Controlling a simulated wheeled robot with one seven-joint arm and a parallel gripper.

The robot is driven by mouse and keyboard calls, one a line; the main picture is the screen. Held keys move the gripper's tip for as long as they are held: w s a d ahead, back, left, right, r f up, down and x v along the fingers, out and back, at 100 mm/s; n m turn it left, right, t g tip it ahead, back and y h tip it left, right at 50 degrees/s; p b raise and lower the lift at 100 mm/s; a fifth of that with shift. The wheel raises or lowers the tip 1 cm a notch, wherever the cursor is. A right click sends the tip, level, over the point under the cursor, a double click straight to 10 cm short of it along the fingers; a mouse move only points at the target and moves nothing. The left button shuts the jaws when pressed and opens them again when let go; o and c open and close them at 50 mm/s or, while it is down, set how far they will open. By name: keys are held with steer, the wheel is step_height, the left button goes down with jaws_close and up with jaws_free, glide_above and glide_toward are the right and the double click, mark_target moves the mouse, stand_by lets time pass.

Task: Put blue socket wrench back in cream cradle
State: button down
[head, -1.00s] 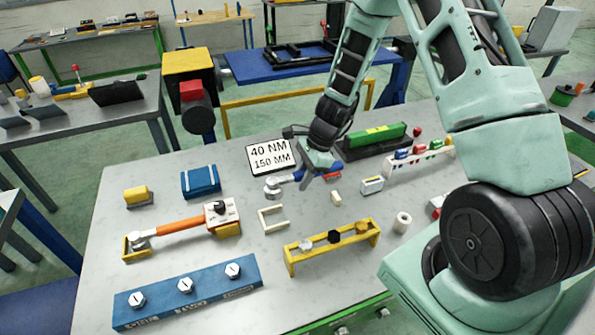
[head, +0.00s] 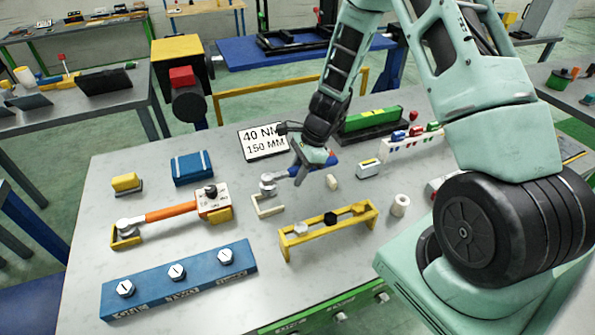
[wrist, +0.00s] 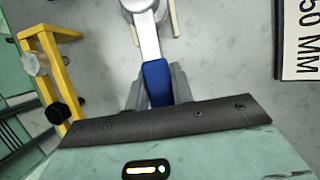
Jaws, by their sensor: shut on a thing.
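My gripper (head: 312,172) is shut on the blue handle of the blue socket wrench (wrist: 157,83). The wrench's silver head (head: 268,182) points left in the head view, just behind the cream cradle (head: 268,208). The cradle is a low U-shaped bracket on the grey table. A small cream block (head: 332,182) stands right of it, near my gripper. In the wrist view the silver shaft runs up to the top edge, with cream cradle bars (wrist: 173,18) on both sides of it. The wrench's exact height above the table cannot be told.
An orange-handled torque wrench (head: 172,211) lies to the left. A sign (head: 263,143) reading 40 NM 150 MM stands behind. A blue socket block (head: 180,280) lies front left.

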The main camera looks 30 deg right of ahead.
steer(key=shift+f+b, duration=1.95)
steer(key=shift+f, duration=0.85)
steer(key=c, duration=0.6)
jaws_free()
steer(key=shift+c, duration=0.2)
steer(key=shift+r+p, duration=3.45)
steer(key=shift+r, duration=0.6)
